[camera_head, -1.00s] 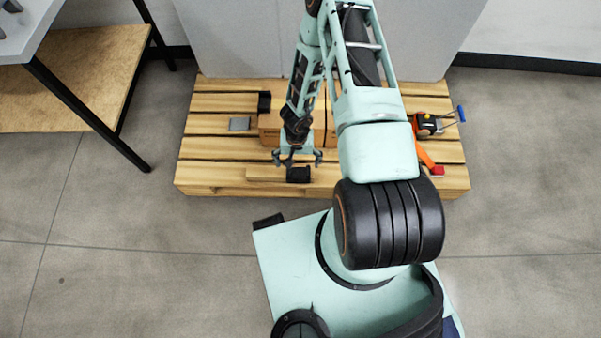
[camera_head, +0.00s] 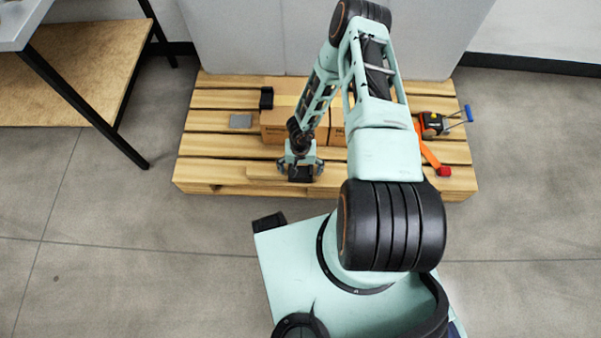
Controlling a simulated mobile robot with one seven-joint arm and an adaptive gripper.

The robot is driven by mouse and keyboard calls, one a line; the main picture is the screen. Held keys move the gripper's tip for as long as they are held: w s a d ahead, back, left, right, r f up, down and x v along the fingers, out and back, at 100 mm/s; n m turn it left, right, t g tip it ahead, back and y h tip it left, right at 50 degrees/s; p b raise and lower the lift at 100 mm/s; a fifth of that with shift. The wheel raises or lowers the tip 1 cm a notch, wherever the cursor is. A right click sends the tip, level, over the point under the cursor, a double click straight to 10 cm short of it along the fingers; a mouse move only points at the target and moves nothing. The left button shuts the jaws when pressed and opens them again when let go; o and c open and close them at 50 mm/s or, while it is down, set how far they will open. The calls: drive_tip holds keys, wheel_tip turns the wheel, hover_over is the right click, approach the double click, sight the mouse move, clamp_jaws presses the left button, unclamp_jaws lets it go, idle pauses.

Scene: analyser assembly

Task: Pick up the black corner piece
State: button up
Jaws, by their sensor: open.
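A black corner piece (camera_head: 300,174) sits near the front edge of the wooden pallet (camera_head: 215,172). My gripper (camera_head: 300,170) is directly over it, with its fingers open, one to the left and one to the right of the piece. Whether the fingers touch it cannot be told. The gripper hides part of the piece. A second black piece (camera_head: 266,98) stands farther back on the pallet, at the left end of the cardboard boxes, clear of my gripper.
Cardboard boxes (camera_head: 285,118) lie behind my gripper, partly hidden by my arm. A flat grey piece (camera_head: 241,121) lies to their left. An orange strap with a black ratchet (camera_head: 432,123) is at the pallet's right. A shelf table (camera_head: 75,70) stands at the left.

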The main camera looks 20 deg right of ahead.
drive_tip(key=c, duration=1.1)
drive_tip(key=shift+r, duration=0.1)
